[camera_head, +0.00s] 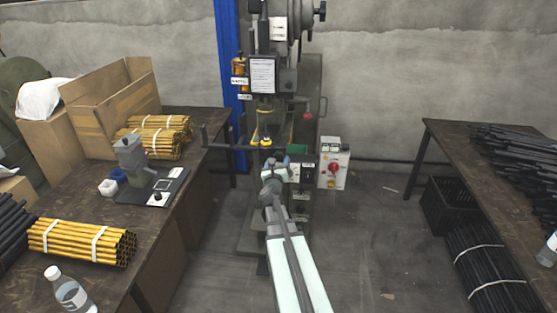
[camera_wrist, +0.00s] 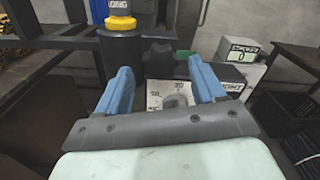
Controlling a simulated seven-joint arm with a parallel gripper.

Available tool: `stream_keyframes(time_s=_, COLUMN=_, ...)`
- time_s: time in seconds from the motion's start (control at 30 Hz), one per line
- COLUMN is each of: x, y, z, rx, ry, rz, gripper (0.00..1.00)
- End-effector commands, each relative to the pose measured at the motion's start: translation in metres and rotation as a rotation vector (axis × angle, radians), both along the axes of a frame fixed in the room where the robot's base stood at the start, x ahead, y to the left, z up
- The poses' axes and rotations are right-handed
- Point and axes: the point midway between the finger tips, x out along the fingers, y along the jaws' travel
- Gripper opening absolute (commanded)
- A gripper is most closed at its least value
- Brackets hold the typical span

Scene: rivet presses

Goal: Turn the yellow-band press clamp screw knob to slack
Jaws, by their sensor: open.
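The press (camera_head: 263,115) with a yellow band stands against the wall in the middle of the head view. The yellow band (camera_wrist: 120,22) circles a dark cylinder at upper left in the wrist view. A grey round knob (camera_wrist: 176,101) sits on a white plate with printed numbers, between and beyond my fingers; its pointer direction is too small to read. I cannot tell whether it is the clamp screw knob. My gripper (camera_wrist: 163,85) has its two blue fingers spread and nothing between the tips. In the head view my gripper (camera_head: 272,172) is in front of the press, hiding part of it.
A grey control box (camera_head: 333,165) with a red switch stands right of the press. A dark bar (camera_head: 228,147) juts left from the press. Tables flank the scene, the left (camera_head: 185,205) with yellow bundles, the right (camera_head: 450,140) with black rods. A black crate (camera_head: 450,205) stands right.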

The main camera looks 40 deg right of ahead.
Motion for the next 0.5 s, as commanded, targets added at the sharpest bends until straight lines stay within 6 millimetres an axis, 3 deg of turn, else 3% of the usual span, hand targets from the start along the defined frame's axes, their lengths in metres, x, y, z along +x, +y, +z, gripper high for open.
stream_keyframes(time_s=0.2, x=0.020, y=-0.019, z=0.000, rx=0.000, ry=0.000, rz=0.000, gripper=0.69)
stream_keyframes(time_s=0.5, x=0.022, y=-0.022, z=0.000, rx=-0.001, ry=0.001, rz=0.000, gripper=0.69)
